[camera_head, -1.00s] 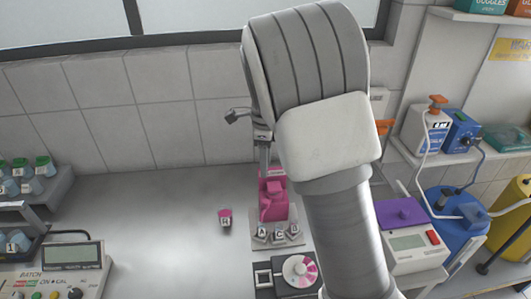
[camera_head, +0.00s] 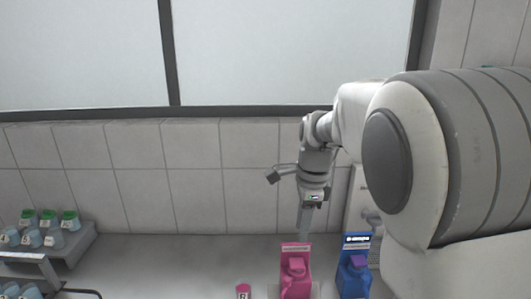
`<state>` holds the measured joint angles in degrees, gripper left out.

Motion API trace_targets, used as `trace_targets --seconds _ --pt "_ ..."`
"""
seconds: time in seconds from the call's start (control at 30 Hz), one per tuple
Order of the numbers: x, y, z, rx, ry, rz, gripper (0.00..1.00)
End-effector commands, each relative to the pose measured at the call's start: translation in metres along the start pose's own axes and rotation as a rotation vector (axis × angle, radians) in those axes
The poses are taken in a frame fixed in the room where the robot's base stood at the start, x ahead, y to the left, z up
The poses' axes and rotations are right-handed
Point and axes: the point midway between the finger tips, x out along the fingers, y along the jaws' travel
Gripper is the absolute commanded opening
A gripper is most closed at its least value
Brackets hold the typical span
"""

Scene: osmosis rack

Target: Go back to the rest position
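My gripper (camera_head: 304,222) hangs pointing down in the middle right of the head view, in front of the tiled wall. Its fingers appear as one narrow grey strip seen edge-on, so I cannot tell whether they are open or shut. Nothing shows clearly between them. The fingertips are just above or behind the top of a pink unit (camera_head: 295,272) in the picture; I cannot tell the gap. My arm fills the right side and hides what is behind it.
A blue unit (camera_head: 354,268) stands right of the pink one. A small pink cup (camera_head: 243,290) marked R stands left of it. A rack (camera_head: 78,240) with several green-capped bottles is at the left. The bench (camera_head: 170,262) between is clear.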

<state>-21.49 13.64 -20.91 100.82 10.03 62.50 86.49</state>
Motion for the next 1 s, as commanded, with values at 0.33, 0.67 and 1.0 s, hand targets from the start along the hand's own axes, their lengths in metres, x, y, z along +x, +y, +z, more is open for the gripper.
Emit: trace_targets --seconds 0.33,0.67,1.0 --pt "-0.059 0.086 -0.019 -0.579 -0.009 -0.162 0.39" --pt "-0.076 0.170 -0.030 -1.145 0.165 -0.279 0.39" --pt "-0.068 0.220 -0.038 -1.522 0.369 -0.277 0.39"
